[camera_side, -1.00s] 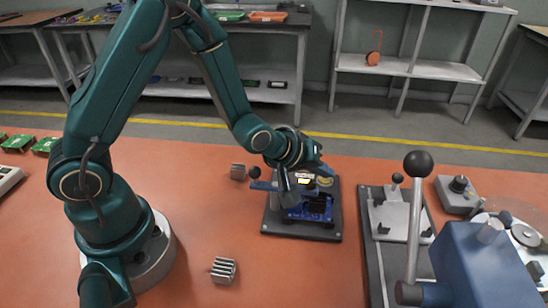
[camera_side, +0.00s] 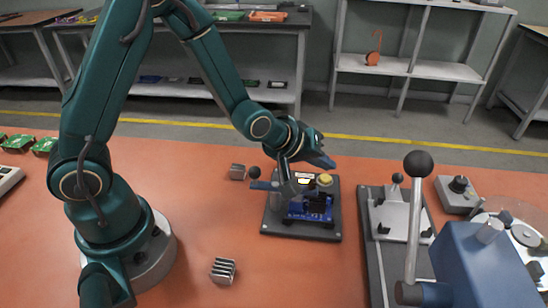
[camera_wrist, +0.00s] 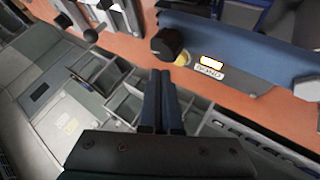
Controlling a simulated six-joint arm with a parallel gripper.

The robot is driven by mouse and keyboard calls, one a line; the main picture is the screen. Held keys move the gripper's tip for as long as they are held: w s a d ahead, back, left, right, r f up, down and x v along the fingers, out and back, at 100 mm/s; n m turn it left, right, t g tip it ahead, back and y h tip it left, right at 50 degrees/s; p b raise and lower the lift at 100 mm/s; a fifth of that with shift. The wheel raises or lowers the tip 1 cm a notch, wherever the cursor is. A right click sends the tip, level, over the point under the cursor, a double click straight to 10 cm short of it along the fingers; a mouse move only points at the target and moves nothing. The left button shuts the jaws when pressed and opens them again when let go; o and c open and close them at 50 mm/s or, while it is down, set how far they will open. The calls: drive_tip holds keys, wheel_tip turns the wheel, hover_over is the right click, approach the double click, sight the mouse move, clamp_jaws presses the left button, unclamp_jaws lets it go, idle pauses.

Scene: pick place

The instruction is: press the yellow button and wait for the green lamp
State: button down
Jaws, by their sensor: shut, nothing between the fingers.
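The yellow button (camera_side: 325,180) sits on top of the blue fixture (camera_side: 309,210), which stands on a dark base plate. In the wrist view the yellow button (camera_wrist: 182,58) is partly hidden by a black round knob. A small lit panel (camera_side: 304,180) beside the button glows white to orange; it also shows in the wrist view (camera_wrist: 212,62), above a white label. I see no green light. My gripper (camera_side: 326,164) is just above the button and looks apart from it. Its dark blue fingers (camera_wrist: 162,76) are together and empty in the wrist view.
A black knob (camera_side: 254,172) rises at the fixture's left. To the right are a clamp plate (camera_side: 397,215), a tall black-knobbed lever (camera_side: 418,164) and a blue machine (camera_side: 485,265). The table's left middle is clear.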

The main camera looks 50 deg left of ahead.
drive_tip(key=shift+r, duration=2.25)
drive_tip(key=shift+r, duration=0.2)
wheel_tip(320, 180, up, 7)
drive_tip(key=t, duration=0.2)
hover_over(322, 180)
drive_tip(key=s+a+r+m, duration=0.2)
drive_tip(key=s+r, duration=0.3)
drive_tip(key=s, duration=0.1)
drive_tip(key=s+f+m+g, duration=0.2)
drive_tip(key=s+m, duration=0.1)
drive_tip(key=s, duration=0.4)
drive_tip(key=s+a+f+m+g, duration=0.1)
drive_tip(key=s+f+m+g, duration=0.2)
drive_tip(key=s, duration=0.5)
drive_tip(key=shift+s+f+g, duration=0.15)
drive_tip(key=shift+f+g, duration=0.05)
drive_tip(key=shift+g, duration=0.1)
drive_tip(key=shift+a, duration=0.1)
